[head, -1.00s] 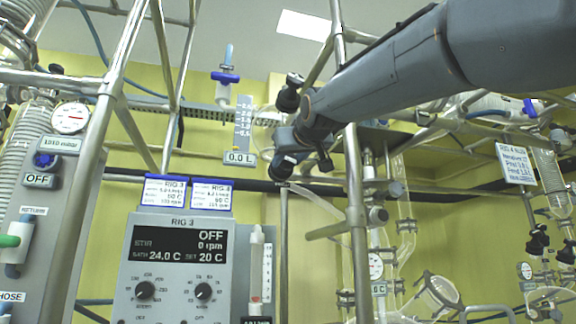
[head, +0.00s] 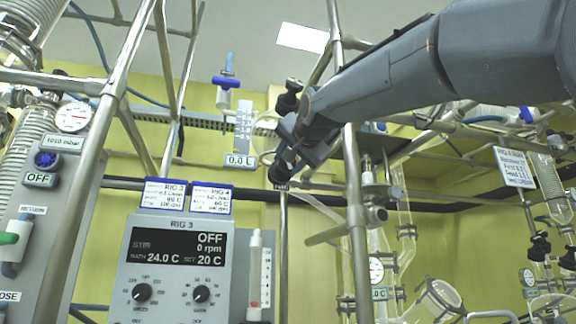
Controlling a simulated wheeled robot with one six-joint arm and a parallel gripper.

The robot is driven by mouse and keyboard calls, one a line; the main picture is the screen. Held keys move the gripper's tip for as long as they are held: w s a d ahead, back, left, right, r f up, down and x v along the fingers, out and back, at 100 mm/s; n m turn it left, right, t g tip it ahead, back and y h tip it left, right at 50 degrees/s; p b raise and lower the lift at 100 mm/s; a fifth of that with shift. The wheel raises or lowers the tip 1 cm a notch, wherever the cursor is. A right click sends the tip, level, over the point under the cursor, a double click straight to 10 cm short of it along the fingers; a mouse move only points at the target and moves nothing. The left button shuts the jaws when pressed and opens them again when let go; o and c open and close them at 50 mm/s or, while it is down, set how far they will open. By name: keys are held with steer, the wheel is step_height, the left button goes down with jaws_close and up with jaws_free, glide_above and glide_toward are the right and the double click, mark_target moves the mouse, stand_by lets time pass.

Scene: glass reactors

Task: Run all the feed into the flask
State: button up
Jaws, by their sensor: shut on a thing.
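My gripper (head: 283,167) is at the upper middle, at the end of my grey arm. It is shut at a dark knob (head: 280,177) on an upright pipe, above a small tag that seems to read FEED. The fingers hide most of the knob, so its turn cannot be told. Left of it hangs a feed scale (head: 244,122) with a display (head: 240,160) reading 0.0 L. A blue-handled tap (head: 226,82) is above the scale. A glass vessel (head: 437,298) shows at the lower right; whether it is the task's flask cannot be told.
The RIG 3 panel (head: 176,270) reads OFF, 0 rpm, 24.0 C and set 20 C. A gauge (head: 73,117) above a 1010 mbar label and an OFF box stand at left. Metal frame pipes (head: 356,220) cross close to my arm. Another rig's card (head: 514,167) hangs at right.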

steer(key=m+b, duration=0.1)
steer(key=m, duration=0.4)
steer(key=shift+f+m, duration=0.15)
steer(key=shift+m, duration=0.15)
steer(key=m+b, duration=0.1)
steer(key=m, duration=0.9)
steer(key=shift+m+b, duration=0.4)
steer(key=shift+m, duration=2.3)
steer(key=shift+b, duration=0.3)
steer(key=o, duration=1.1)
steer(key=shift+a, duration=0.1)
steer(key=shift+c, duration=0.2)
